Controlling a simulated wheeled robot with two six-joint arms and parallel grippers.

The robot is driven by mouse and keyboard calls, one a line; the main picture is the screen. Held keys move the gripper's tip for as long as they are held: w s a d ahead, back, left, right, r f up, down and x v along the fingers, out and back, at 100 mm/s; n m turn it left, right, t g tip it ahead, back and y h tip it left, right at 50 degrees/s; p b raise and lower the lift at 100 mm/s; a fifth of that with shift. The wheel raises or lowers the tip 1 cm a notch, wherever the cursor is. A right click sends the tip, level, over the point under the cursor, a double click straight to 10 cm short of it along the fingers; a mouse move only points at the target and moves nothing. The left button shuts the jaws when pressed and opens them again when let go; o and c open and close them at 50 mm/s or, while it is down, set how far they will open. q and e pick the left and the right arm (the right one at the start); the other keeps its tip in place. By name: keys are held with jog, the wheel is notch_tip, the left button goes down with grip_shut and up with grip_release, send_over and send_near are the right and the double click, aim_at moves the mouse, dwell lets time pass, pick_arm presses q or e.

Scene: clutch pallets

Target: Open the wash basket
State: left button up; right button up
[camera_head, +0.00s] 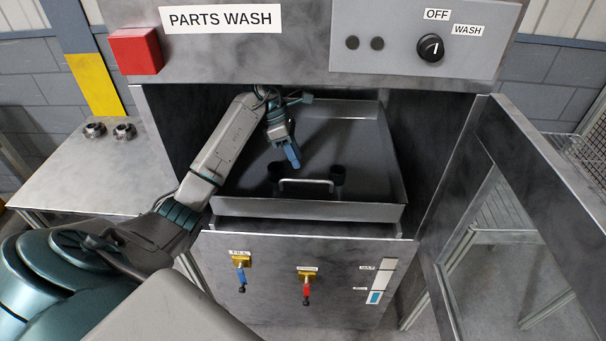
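The wash basket (310,209) is a grey metal tray inside the open cabinet, its front wall near the cabinet's mouth. A pale bar handle (306,182) shows toward its front, with a dark round piece at each end. Whether a lid covers the basket is hard to tell. My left arm reaches in from the left. My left gripper (291,155) has blue fingers and points down above the basket, just behind the handle's left part. It appears apart from the handle, and nothing shows between its fingers. The finger gap cannot be made out. My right gripper is out of view.
The cabinet door (550,215) stands open at the right. A side table (88,165) at left holds two small metal parts. Blue (241,277) and red (306,291) valve handles are below.

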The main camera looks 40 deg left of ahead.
pick_arm(q)
jog(key=b+x, duration=0.2)
jog(key=x, duration=0.4)
jog(key=shift+b, duration=0.3)
grip_shut()
